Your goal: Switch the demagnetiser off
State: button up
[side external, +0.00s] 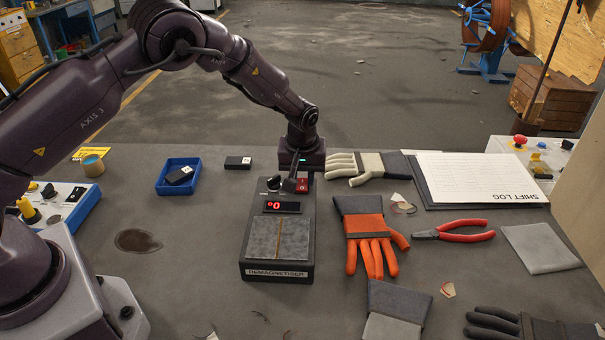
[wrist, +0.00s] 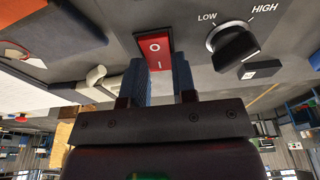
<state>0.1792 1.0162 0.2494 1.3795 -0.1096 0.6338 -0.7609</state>
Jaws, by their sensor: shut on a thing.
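The demagnetiser (side external: 279,240) is a dark box with a grey plate on top and a name label on its front. Its red display (side external: 282,207) is lit, with a small reading. The red rocker switch (side external: 302,185) is at its back right; in the wrist view the switch (wrist: 152,48) bears O and I marks. Which side is pressed I cannot tell. The black LOW–HIGH knob (wrist: 234,46) is right of it there. My gripper (side external: 292,182) is low over the box's back. In the wrist view its fingers (wrist: 162,75) flank the switch's lower end, shut on it.
A blue tray (side external: 160,187) with a black block stands left of the demagnetiser, and another black block (side external: 238,162) lies behind.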

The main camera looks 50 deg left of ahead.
jog(key=shift+d+t+y, duration=0.1)
jog(key=shift+t+y, duration=0.2)
jog(key=o, duration=0.9)
jog(key=v, duration=1.3)
